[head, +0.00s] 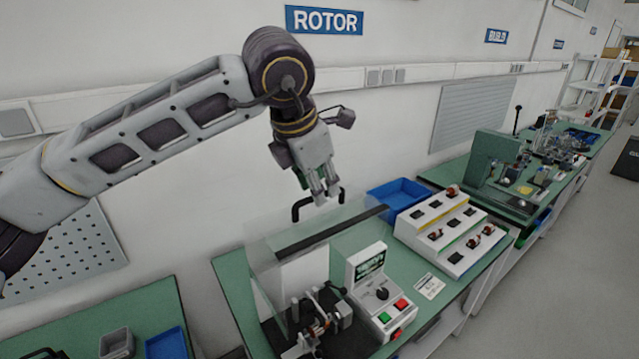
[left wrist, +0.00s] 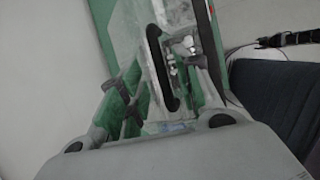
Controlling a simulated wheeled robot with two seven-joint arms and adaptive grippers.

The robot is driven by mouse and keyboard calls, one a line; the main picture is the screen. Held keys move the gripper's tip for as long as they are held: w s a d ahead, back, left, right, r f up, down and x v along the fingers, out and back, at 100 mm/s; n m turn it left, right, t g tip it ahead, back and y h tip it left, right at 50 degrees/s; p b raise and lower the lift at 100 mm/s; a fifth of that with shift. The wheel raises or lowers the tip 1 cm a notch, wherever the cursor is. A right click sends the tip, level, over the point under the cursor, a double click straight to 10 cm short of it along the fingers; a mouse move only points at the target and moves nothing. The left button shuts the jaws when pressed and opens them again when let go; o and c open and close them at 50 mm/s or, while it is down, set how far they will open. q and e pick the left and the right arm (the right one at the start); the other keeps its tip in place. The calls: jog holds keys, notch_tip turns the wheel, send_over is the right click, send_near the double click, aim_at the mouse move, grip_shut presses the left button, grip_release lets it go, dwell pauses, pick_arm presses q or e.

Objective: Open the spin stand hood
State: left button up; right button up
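The spin stand hood (head: 276,292) is a clear box with a black strip (head: 330,232) across its top, standing around the spin stand (head: 318,322) on the green bench. It looks lowered, though its clear edges are hard to make out. A black loop handle (head: 296,212) stands up at the hood's top. My left gripper (head: 325,196) points down at this handle. In the left wrist view the handle (left wrist: 157,45) lies between the spread fingers of my left gripper (left wrist: 164,72), with no clear contact on either side. My right gripper is not in view.
A control box (head: 368,270) with a screen, knob and buttons stands right of the hood. A stepped white parts rack (head: 440,232) and a blue bin (head: 398,190) are further right. The wall is close behind the bench. Another green bench (head: 60,320) is at left.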

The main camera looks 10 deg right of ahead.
pick_arm(q)
jog(key=shift+x, duration=0.95)
jog(key=shift+c, duration=0.3)
grip_shut()
